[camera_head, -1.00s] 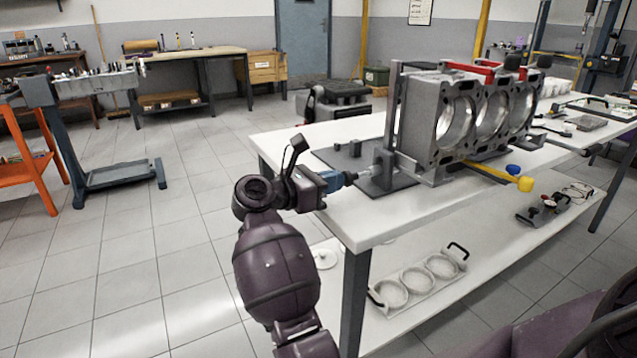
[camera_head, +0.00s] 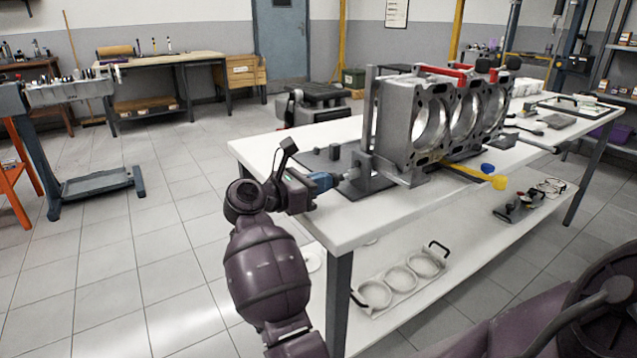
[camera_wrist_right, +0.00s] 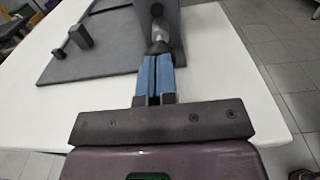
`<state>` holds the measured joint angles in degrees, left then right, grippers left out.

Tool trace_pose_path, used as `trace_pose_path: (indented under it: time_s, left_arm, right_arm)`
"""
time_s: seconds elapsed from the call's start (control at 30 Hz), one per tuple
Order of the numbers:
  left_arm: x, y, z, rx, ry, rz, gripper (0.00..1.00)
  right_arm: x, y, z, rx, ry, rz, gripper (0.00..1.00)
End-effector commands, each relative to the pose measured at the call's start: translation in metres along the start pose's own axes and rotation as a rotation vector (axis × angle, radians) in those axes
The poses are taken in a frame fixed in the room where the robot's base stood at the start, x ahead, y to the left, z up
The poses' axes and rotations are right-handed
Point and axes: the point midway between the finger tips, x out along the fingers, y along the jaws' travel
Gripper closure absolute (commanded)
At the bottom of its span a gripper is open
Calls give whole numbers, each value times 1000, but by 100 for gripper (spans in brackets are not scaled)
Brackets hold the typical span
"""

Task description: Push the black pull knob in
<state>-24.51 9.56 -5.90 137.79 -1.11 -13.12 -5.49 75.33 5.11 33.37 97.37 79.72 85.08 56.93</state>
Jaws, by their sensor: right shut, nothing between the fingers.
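The black pull knob (camera_wrist_right: 157,47) sits at the end of a short silver rod on a dark upright bracket (camera_head: 366,174). The bracket stands on a dark plate at the near end of the grey engine block (camera_head: 413,120). My right gripper (camera_head: 331,180) is shut and empty, its blue fingers level with the rod. In the right wrist view its fingertips (camera_wrist_right: 154,57) are right at the knob and appear to touch it, partly covering it. In the head view the knob is too small to tell from the fingertips. My left gripper is not in view.
The white bench top (camera_head: 345,224) is clear in front of the bracket. A yellow-handled tool (camera_head: 497,182) juts past the bench edge. A white holder with rings (camera_head: 402,281) lies on the lower shelf. Small dark blocks (camera_wrist_right: 80,37) stand on the plate left of the bracket.

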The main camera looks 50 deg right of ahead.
Motion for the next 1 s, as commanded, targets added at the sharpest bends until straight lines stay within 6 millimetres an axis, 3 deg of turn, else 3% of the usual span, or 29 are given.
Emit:
trace_pose_path:
  time_s: [0.17,0.6,0.8,1.0]
  left_arm:
    - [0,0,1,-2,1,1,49]
    - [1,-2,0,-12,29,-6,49]
    - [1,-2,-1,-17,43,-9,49]
    - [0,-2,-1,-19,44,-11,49]
  right_arm:
    - [-11,0,1,1,-1,-1,100]
    - [-89,0,-2,-2,-1,3,100]
    - [-107,0,0,0,-2,2,100]
    - [-111,0,0,1,-1,2,100]
